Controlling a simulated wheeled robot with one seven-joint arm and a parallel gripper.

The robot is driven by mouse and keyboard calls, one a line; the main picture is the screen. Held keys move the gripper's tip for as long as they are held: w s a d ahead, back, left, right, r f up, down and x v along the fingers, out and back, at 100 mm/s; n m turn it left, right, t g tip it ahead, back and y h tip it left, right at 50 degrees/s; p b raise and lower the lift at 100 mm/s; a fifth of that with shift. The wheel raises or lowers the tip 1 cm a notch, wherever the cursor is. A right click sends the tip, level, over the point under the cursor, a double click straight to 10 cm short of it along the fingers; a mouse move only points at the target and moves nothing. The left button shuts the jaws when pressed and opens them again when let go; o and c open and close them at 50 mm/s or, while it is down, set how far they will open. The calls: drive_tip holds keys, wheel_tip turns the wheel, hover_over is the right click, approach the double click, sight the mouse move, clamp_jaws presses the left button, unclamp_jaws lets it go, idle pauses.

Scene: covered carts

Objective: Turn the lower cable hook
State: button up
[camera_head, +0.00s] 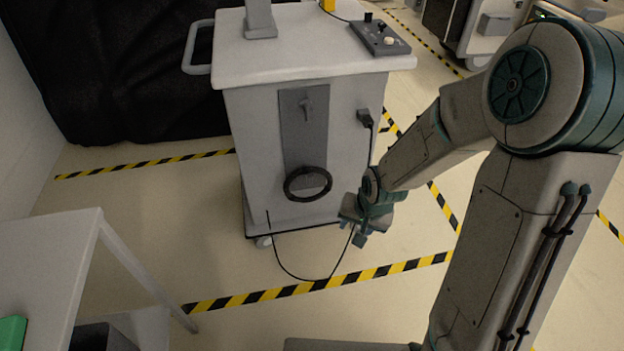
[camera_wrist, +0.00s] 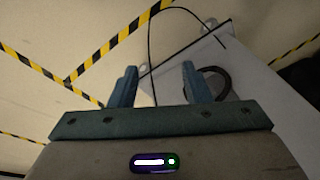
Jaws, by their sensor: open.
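A light grey cart (camera_head: 262,120) carries a darker grey vertical panel (camera_head: 304,135) on its front. The upper cable hook (camera_head: 307,106) shows as a small grey piece near the panel's top. A black cable coil (camera_head: 288,190) hangs at the panel's lower end; the lower hook cannot be made out there. My gripper (camera_head: 360,229) is low, to the right of the coil and apart from it. In the wrist view my gripper (camera_wrist: 157,82) is open with nothing seen gripped, and the coil (camera_wrist: 226,84) lies just beyond the right finger, partly hidden.
A black power cable (camera_head: 371,150) runs from a plug on the cart's side down and loops on the floor, passing near my gripper. A control box (camera_head: 380,37) sits on the cart top. A white table (camera_head: 60,255) stands at left. Striped tape (camera_head: 318,284) marks open floor.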

drive_tip(key=w+a+f+m+t+y+b, duration=0.35)
drive_tip(key=a+f+m+y+b, duration=0.65)
drive_tip(key=a+f, duration=0.85)
drive_tip(key=m+t+h+b, duration=0.7)
drive_tip(key=m+t+b, duration=0.4)
drive_tip(key=m, duration=0.9)
approach(310, 181)
drive_tip(key=shift+t, duration=0.25)
drive_tip(key=b+x, duration=0.2)
drive_tip(key=x, duration=0.7)
drive_tip(key=shift+w+f, duration=0.1)
clamp_jaws()
